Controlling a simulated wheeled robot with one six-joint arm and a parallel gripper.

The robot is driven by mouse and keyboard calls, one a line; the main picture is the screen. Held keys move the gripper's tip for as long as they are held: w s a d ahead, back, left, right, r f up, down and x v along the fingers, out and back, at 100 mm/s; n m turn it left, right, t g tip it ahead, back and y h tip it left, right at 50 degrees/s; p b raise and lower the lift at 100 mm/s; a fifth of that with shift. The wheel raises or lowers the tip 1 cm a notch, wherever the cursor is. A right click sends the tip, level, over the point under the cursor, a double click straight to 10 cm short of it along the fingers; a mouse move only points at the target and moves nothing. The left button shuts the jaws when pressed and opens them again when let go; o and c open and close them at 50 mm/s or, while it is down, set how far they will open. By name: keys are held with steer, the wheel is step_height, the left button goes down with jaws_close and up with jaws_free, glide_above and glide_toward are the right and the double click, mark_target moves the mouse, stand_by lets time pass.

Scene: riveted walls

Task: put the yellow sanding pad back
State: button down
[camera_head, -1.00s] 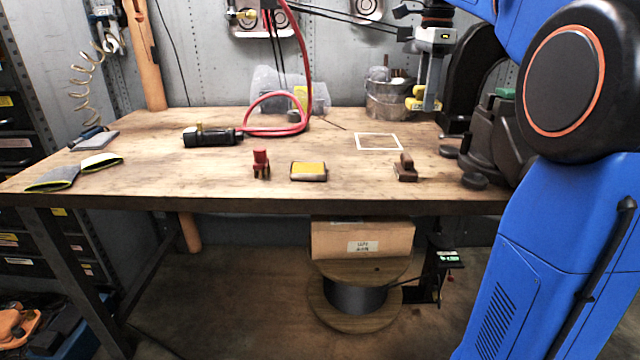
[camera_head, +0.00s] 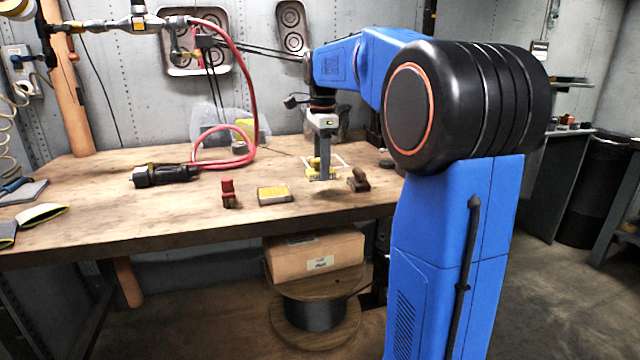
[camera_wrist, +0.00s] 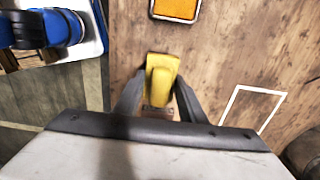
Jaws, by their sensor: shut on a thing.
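My gripper (camera_head: 321,176) is shut on the yellow sanding pad (camera_head: 312,163), a small yellow block with a raised grip. In the wrist view the yellow sanding pad (camera_wrist: 162,72) sits between the two dark fingers of my gripper (camera_wrist: 158,100). It is held over the right part of the wooden bench (camera_head: 110,207); its exact height is hard to tell. A white square outline (camera_head: 346,163) on the bench is partly hidden behind the gripper. In the wrist view the outline (camera_wrist: 236,89) lies to the right of the pad, not under it.
A block with a yellow-orange top (camera_head: 274,193) and a red-topped tool (camera_head: 228,193) stand left of the gripper. A brown block with a handle (camera_head: 359,181) stands close on its right. A black tool (camera_head: 160,175) with a red hose (camera_head: 236,75) lies farther left.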

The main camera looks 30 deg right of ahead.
mark_target(322, 193)
steer(key=shift+f, duration=2.35)
steer(key=shift+f, duration=0.1)
steer(key=c, duration=1.1)
jaws_free()
step_height(322, 193, up, 12)
steer(key=shift+r, duration=0.15)
steer(key=s+a+f+n+t, duration=0.1)
steer(key=s+a+f+n, duration=0.4)
steer(key=s, duration=0.5)
steer(key=s+a+f+n+t, duration=0.2)
steer(key=s+a+f+n, duration=0.3)
steer(key=s+f+n, duration=0.4)
steer(key=s+a+f+n+t, duration=0.1)
steer(key=s+a+f+n, duration=0.5)
steer(key=s+f, duration=0.5)
steer(key=shift+s+n+t, duration=0.1)
steer(key=shift+n+t, duration=0.3)
steer(key=shift+n, duration=0.2)
steer(key=shift+r, duration=0.1)
